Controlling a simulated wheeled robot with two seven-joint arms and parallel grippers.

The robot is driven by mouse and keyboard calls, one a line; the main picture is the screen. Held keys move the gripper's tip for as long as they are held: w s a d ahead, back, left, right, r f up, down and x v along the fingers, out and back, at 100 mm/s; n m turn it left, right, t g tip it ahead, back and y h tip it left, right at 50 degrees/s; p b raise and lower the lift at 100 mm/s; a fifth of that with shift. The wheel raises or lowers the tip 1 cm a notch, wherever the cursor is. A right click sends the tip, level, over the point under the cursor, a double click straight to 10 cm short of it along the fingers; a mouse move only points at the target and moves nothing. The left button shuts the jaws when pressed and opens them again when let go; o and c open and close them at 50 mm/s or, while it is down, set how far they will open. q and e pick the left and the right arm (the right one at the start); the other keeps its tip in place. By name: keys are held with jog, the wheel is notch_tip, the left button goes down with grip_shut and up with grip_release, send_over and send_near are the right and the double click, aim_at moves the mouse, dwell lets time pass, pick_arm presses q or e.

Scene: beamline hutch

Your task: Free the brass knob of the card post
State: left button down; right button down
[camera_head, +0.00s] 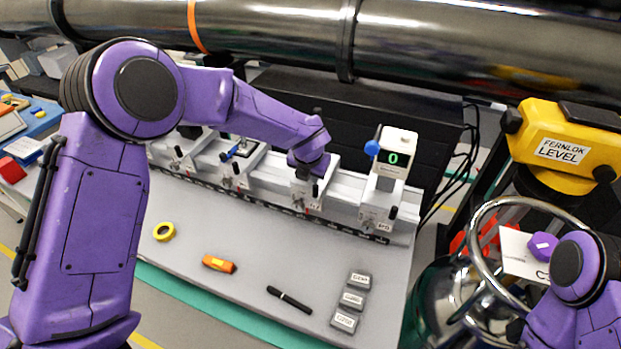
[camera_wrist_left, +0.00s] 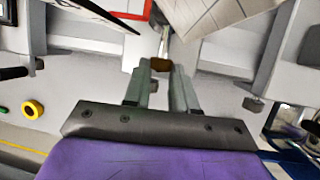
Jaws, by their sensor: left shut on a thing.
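In the left wrist view my left gripper (camera_wrist_left: 161,75) has its two grey fingers closed on a small brass-brown knob (camera_wrist_left: 161,63). In the head view my left arm reaches across the bench to a carriage (camera_head: 303,192) on the rail. My wrist covers the knob, the fingers and most of what stands on that carriage. My right arm shows at the lower right, but its gripper is out of view.
The rail (camera_head: 270,213) bears several carriages, with a display unit reading 0 (camera_head: 394,158) to the right. A yellow tape ring (camera_head: 163,231), an orange tool (camera_head: 219,264), a black pen (camera_head: 289,300) and grey labelled blocks (camera_head: 352,299) lie on the bench. A large pipe crosses above.

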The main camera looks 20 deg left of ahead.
pick_arm(q)
jog(key=shift+a+h, duration=0.35)
jog(key=shift+h, duration=0.75)
jog(key=shift+w+a+n+h, duration=0.1)
jog(key=shift+a+n+h, duration=0.1)
jog(key=shift+h, duration=0.35)
jog(key=shift+a+n+h, duration=0.1)
jog(key=shift+n+h, duration=0.1)
jog(key=shift+h, duration=0.35)
jog(key=shift+h+b, duration=0.3)
jog(key=c, duration=1.3)
grip_release()
jog(key=shift+d, duration=0.1)
jog(key=shift+c, duration=0.2)
jog(key=shift+o, duration=0.8)
jog(key=shift+w+f, duration=0.1)
